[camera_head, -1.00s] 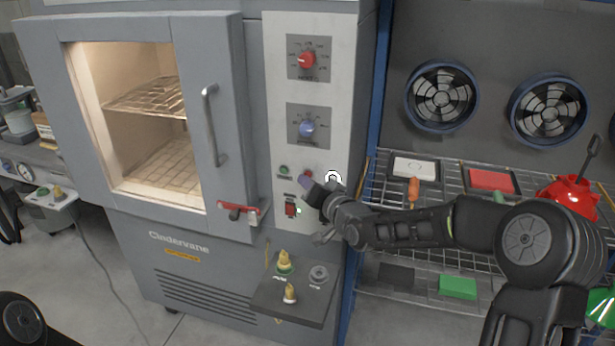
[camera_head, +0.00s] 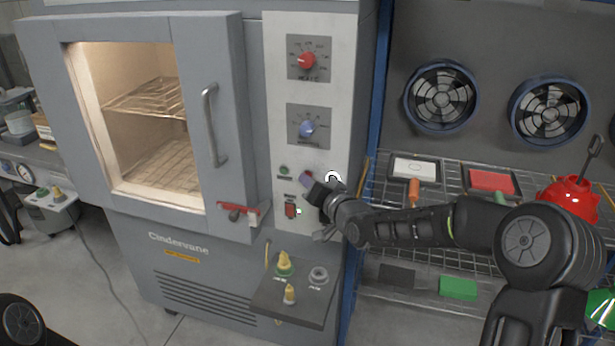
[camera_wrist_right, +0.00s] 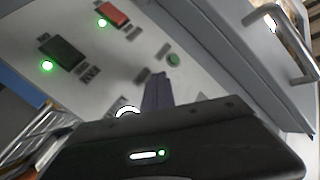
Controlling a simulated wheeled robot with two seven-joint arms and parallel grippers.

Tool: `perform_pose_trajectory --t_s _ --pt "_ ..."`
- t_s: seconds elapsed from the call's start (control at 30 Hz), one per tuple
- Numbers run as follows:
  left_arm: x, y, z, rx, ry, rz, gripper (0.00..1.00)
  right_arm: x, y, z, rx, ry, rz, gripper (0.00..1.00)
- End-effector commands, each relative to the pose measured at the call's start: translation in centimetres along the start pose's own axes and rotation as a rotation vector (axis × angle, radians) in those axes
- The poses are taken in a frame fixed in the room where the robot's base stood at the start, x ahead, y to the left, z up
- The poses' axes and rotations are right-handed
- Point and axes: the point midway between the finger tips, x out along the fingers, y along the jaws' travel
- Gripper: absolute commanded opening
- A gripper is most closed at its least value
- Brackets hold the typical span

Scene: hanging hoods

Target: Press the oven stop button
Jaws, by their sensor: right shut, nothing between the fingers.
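The oven's light control panel (camera_head: 337,130) carries a small red button (camera_head: 308,174), just right of a green button (camera_head: 285,170). My right gripper (camera_head: 305,183) is shut and empty, its fingertips just below the red button in the picture; I cannot tell whether they touch it. In the right wrist view the closed fingers (camera_wrist_right: 156,90) point at the panel near the green button (camera_wrist_right: 173,59). The red button is not visible there, likely hidden behind the fingers. My left gripper is not in view.
A red rocker switch (camera_head: 290,211) sits below the buttons; a black switch (camera_wrist_right: 62,52) shows in the wrist view. Red and blue knobs are above. The oven door handle (camera_head: 211,125) is left. A ledge (camera_head: 296,305) juts out below; a wire shelf (camera_head: 440,190) stands right.

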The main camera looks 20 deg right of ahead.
Motion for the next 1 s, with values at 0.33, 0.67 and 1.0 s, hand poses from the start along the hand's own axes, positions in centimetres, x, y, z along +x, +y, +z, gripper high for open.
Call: perform_pose_trajectory --t_s 0.33,0.67,1.0 --pt "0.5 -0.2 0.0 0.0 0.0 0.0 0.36 -0.4 -0.2 0.3 0.0 0.002 0.0 0.0" --pt "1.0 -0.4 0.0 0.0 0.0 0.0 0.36 -1.1 -0.8 0.8 0.0 0.001 0.0 0.0" --pt "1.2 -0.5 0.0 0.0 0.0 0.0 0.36 -1.4 -0.9 1.0 0.0 0.001 0.0 0.0"
